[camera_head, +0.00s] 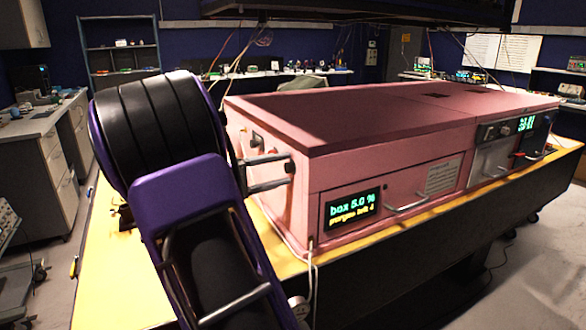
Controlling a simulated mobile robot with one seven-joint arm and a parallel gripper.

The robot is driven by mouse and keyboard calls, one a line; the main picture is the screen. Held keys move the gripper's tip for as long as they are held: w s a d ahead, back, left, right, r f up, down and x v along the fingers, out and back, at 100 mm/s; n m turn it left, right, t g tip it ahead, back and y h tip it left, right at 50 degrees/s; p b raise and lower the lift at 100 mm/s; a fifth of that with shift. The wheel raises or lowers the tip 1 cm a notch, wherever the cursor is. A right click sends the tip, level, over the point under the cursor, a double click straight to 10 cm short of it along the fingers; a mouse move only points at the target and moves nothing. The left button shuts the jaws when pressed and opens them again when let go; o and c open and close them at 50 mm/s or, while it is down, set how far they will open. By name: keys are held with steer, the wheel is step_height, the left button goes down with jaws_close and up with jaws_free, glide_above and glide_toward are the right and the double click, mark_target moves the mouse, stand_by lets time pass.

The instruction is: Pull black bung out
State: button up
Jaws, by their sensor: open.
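The pink box (390,150) stands on a yellow-topped bench. A small round black piece, which looks like the black bung (290,167), shows at its left end wall near the front corner. My gripper (284,169) reaches in from the left behind my purple and black arm. Its two grey fingers are apart, one above the other, with their tips close to the black piece. I cannot tell whether they touch it. Most of the gripper body is hidden by my arm.
A dark fitting (257,141) and a small red part (274,151) sit on the same end wall, just above the fingers. The box front has a lit display (352,204) and a drawer handle (406,203). The yellow bench top (110,275) is partly clear at left.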

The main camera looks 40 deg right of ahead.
jaws_close()
stand_by(1.0)
stand_by(0.4)
steer(key=v, duration=0.6)
stand_by(1.0)
stand_by(0.4)
